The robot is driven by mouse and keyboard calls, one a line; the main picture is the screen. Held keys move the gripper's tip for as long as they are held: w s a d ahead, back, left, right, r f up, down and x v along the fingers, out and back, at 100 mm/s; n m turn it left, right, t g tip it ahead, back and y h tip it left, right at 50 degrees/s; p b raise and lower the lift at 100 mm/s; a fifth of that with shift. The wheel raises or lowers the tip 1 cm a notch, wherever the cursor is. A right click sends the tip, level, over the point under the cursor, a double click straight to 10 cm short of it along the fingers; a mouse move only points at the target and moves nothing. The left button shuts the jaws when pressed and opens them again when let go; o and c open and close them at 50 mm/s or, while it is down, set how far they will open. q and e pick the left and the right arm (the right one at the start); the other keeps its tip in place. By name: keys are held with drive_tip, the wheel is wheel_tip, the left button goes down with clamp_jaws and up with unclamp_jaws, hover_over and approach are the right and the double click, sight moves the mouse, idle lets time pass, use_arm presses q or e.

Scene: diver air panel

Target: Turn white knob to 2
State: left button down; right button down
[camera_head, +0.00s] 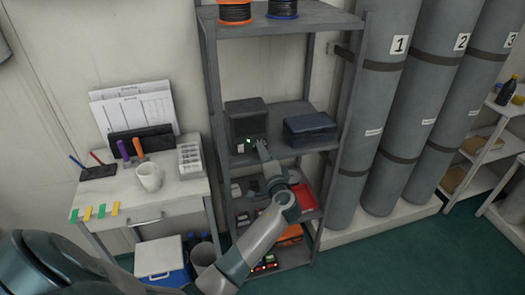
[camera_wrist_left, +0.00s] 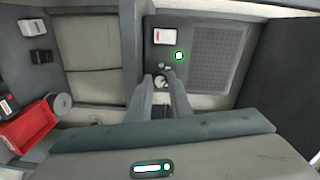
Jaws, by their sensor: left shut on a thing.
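The dark panel box (camera_head: 247,120) stands on the middle shelf of the grey rack, with a green light (camera_head: 248,140) low on its front. My left gripper (camera_head: 262,147) reaches up to the lower front of this box. In the left wrist view the fingers (camera_wrist_left: 161,84) are closed around a small pale round knob (camera_wrist_left: 160,80), which they partly hide. The green light (camera_wrist_left: 179,56), a white label plate (camera_wrist_left: 165,36) and a grille (camera_wrist_left: 215,55) show beside it. The knob's pointer and the number 2 cannot be made out. My right gripper is not in view.
A dark blue case (camera_head: 310,128) sits right of the box on the same shelf. A red bin (camera_head: 304,198) is on the shelf below. A desk (camera_head: 120,196) with a white mug (camera_head: 148,177) stands left, and tall numbered cylinders (camera_head: 385,110) stand right.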

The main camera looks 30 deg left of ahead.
use_arm(q)
drive_tip(key=shift+m, duration=0.4)
drive_tip(key=c, duration=1.6)
unclamp_jaws()
drive_tip(key=shift+d, duration=0.1)
drive_tip(key=shift+f, duration=0.2)
